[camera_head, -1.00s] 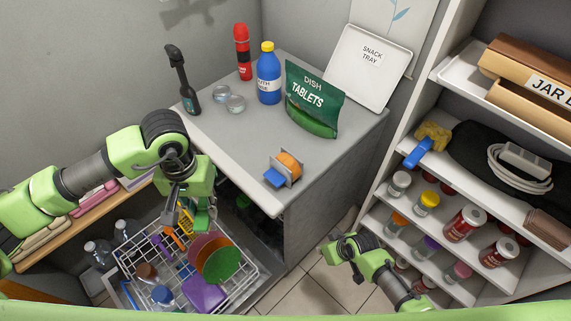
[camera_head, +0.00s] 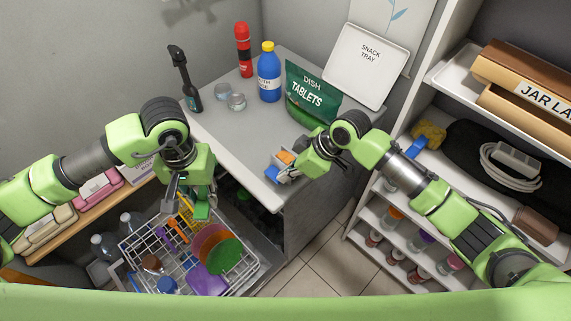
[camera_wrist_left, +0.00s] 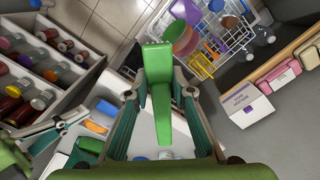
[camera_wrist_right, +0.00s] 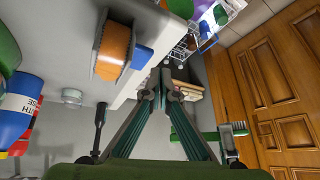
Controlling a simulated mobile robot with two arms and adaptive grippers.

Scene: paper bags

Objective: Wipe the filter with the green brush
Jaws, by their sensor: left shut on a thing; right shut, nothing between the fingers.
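The green brush (camera_wrist_left: 158,95) is held in my left gripper (camera_head: 186,195), above the wire dish rack. The brush's bristled head also shows in the right wrist view (camera_wrist_right: 238,129). The apparent filter (camera_head: 285,157), an orange cylinder between grey plates with a blue tab, sits at the counter's front edge. In the head view my right gripper partly hides it. The filter shows more clearly in the right wrist view (camera_wrist_right: 114,50). My right gripper (camera_head: 284,178) is shut and empty, close beside the filter's blue tab; whether they touch I cannot tell.
The wire dish rack (camera_head: 263,265) holds several dishes below the left gripper. On the counter (camera_head: 235,125) stand a dish tablets bag (camera_head: 312,95), a blue bottle (camera_head: 268,85), a red bottle (camera_head: 243,55) and a snack tray (camera_head: 370,70). Shelves with jars stand at the right.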

